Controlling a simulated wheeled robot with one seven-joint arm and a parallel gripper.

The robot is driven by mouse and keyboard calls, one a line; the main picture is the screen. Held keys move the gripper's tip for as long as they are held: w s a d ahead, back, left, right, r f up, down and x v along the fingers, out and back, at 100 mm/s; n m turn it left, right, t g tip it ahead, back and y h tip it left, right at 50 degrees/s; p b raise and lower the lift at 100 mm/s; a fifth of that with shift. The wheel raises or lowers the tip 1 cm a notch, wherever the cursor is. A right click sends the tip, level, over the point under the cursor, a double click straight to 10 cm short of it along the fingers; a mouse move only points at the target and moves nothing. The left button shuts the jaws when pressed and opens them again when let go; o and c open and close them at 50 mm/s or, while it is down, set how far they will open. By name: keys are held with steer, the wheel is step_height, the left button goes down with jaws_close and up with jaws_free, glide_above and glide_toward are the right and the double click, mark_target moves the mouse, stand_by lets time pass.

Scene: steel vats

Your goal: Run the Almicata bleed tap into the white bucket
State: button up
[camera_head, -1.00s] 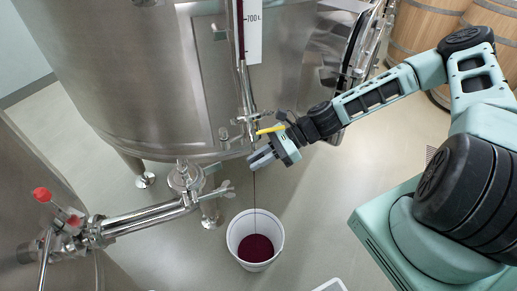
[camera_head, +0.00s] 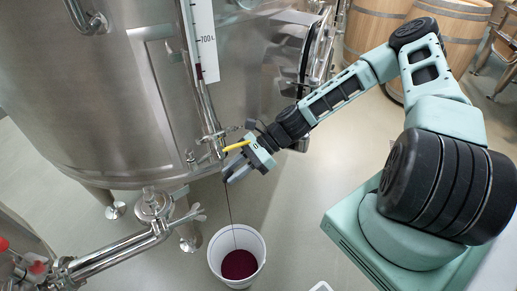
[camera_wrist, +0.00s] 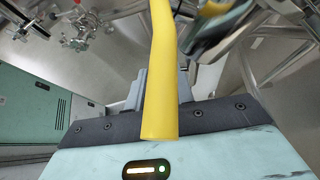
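The white bucket (camera_head: 215,256) stands on the floor in the head view, with dark red liquid (camera_head: 240,265) in it. A thin dark stream (camera_head: 231,212) falls into it from near my gripper (camera_head: 232,176). The tap fittings (camera_head: 213,137) are on the large steel vat, just left of my gripper. A yellow bar (camera_head: 237,145) lies between the fittings and my gripper. In the wrist view the yellow bar (camera_wrist: 160,75) crosses in front of my grey fingers and hides much of them. I cannot tell whether they hold anything.
The steel vat (camera_head: 100,100) fills the left, with a 700 L sight gauge (camera_head: 205,45). A steel pipe with a valve (camera_head: 115,247) juts out at the lower left. Vat feet (camera_head: 190,242) stand near the bucket. Wooden barrels (camera_head: 440,35) are at the back right.

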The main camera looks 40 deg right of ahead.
steer(key=b+v, duration=0.1)
steer(key=v, duration=1.4)
steer(key=shift+r, duration=0.2)
steer(key=shift+d, duration=0.1)
